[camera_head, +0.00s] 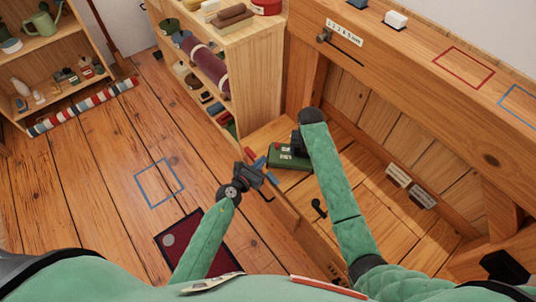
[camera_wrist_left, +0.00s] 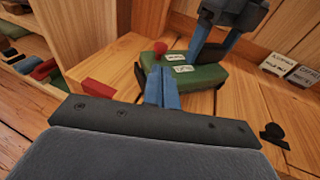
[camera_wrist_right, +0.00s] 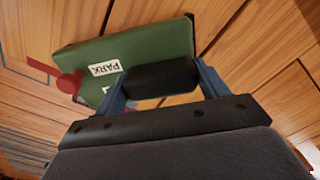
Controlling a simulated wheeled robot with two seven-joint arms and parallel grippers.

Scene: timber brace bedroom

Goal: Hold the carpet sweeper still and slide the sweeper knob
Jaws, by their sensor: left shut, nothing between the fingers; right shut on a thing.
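The carpet sweeper (camera_head: 288,160) is a low green box on the wooden surface. Its red knob (camera_wrist_left: 159,47) stands at one side, beside white labels, one reading PARK (camera_wrist_right: 104,68). My right gripper (camera_wrist_right: 160,84) is shut on the sweeper's black handle (camera_wrist_right: 162,76), one blue finger at each end. In the head view my right arm partly covers the sweeper. My left gripper (camera_wrist_left: 163,88) is shut and empty. Its blue fingertips are close to the near side of the green body, away from the red knob; I cannot tell whether they touch it.
A red piece (camera_wrist_left: 97,88) lies left of the left fingers. A small black knob (camera_head: 319,207) stands on the wood at the front. Open shelves (camera_head: 235,70) rise behind at left. Two labelled blocks (camera_head: 410,187) sit at right. The floor at left is mostly clear.

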